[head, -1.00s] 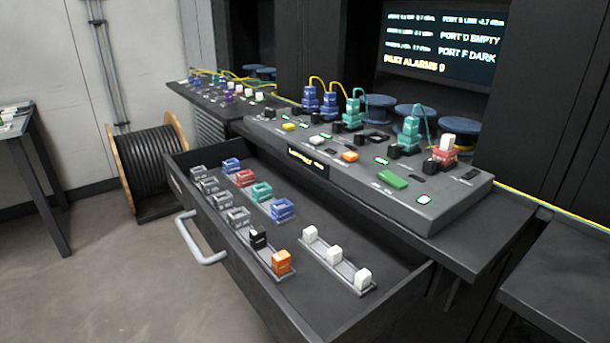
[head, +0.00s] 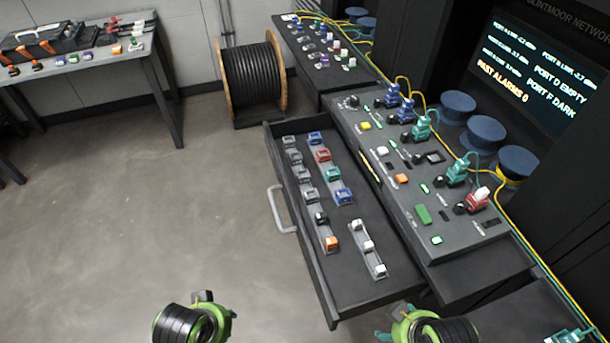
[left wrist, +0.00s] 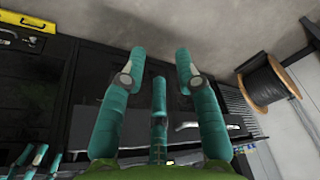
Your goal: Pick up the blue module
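Two blue modules sit in the open drawer, one at the far end (head: 315,137) and one nearer (head: 343,196), in a row with a red module (head: 322,154) and a teal module (head: 333,174). Two more blue modules (head: 392,97) stand on the console with cables attached. My left gripper (left wrist: 181,65) shows in the left wrist view with its teal fingers spread apart and nothing between them. In the head view, green and black parts of my arms show at the bottom edge, short of the drawer. My right gripper's fingertips are not clearly seen.
The drawer (head: 322,287) also holds grey, black, orange and white modules. Its handle (head: 277,210) sticks out to the left. The console (head: 455,240) stands beside it. A cable reel (head: 252,80) and a side table (head: 150,72) stand farther back. The floor left of the drawer is clear.

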